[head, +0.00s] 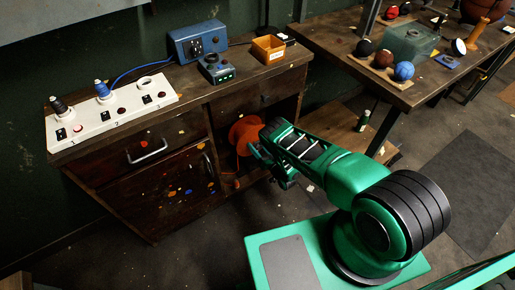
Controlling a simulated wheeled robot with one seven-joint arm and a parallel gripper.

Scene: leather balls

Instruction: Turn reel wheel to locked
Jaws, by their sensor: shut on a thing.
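The orange reel wheel (243,131) sits in the open compartment on the right side of the wooden cabinet. My green arm reaches to it from the right. My gripper (257,157) is at the reel's lower right edge and is shut on the reel wheel. The exact grip is small and partly hidden by my gripper. I cannot tell from the picture whether the wheel is at its locked position.
The cabinet top (190,92) carries a white socket strip (112,115), a blue box (198,40), a small device with green lights (216,68) and an orange bin (268,49). A right-hand table (345,55) holds several balls. A low wooden shelf (335,128) lies behind my arm.

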